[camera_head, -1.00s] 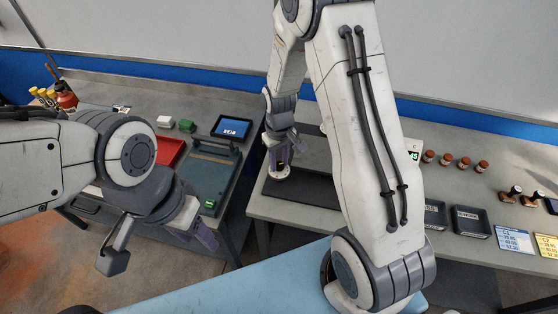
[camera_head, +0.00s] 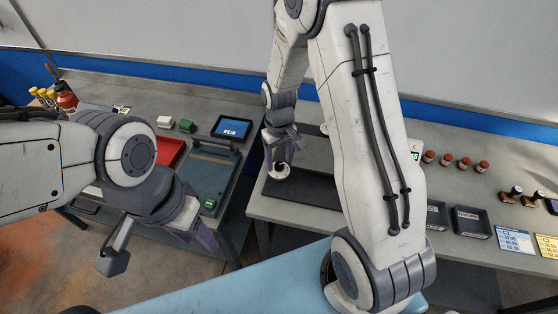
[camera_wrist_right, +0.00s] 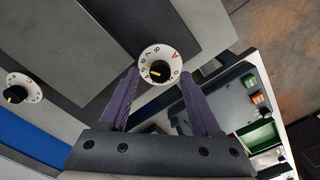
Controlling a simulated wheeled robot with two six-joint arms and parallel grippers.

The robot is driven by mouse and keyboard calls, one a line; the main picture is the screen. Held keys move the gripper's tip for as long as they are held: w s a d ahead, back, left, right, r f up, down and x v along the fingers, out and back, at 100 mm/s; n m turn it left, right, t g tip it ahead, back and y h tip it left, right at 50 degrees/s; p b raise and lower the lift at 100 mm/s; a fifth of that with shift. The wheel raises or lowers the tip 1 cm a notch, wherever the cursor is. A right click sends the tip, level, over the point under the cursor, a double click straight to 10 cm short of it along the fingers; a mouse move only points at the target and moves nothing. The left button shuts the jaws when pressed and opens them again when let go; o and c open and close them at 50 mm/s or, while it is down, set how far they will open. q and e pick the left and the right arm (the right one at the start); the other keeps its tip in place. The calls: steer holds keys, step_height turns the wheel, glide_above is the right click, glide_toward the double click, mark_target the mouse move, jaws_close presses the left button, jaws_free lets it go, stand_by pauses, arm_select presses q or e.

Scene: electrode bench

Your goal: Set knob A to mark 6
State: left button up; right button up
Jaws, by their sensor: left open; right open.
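Knob A (camera_wrist_right: 160,71) has a black grip and yellow pointer line on a white dial with black marks and a red letter A. The yellow line lies on the left part of the grip; the mark it meets is too small to read surely. The dial (camera_head: 280,170) also shows in the head view, below my right gripper (camera_head: 285,160). That gripper is open, its purple fingers on either side of the dial in the wrist view (camera_wrist_right: 158,90), with nothing held. My left gripper (camera_head: 205,240) is open and empty by the left bench's front edge.
A second white dial with a black knob (camera_wrist_right: 18,94) shows in the wrist view. A red tray (camera_head: 168,152) and a tablet (camera_head: 232,127) lie on the left bench. Black trays (camera_head: 470,221) and several brown-topped pieces (camera_head: 465,163) stand on the right bench.

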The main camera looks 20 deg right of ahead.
mark_target(279, 164)
step_height(279, 164, up, 9)
steer(key=b, duration=0.1)
steer(key=shift+r, duration=0.2)
stand_by(0.4)
steer(key=s+a+r+n, duration=0.2)
steer(key=s+a+r, duration=0.3)
steer(key=s+a, duration=0.45)
steer(key=s+a+r+n+y, duration=0.1)
steer(key=s+a+n, duration=0.2)
steer(key=s, duration=1.1)
steer(key=shift+a+r, duration=0.2)
steer(key=shift+a, duration=0.25)
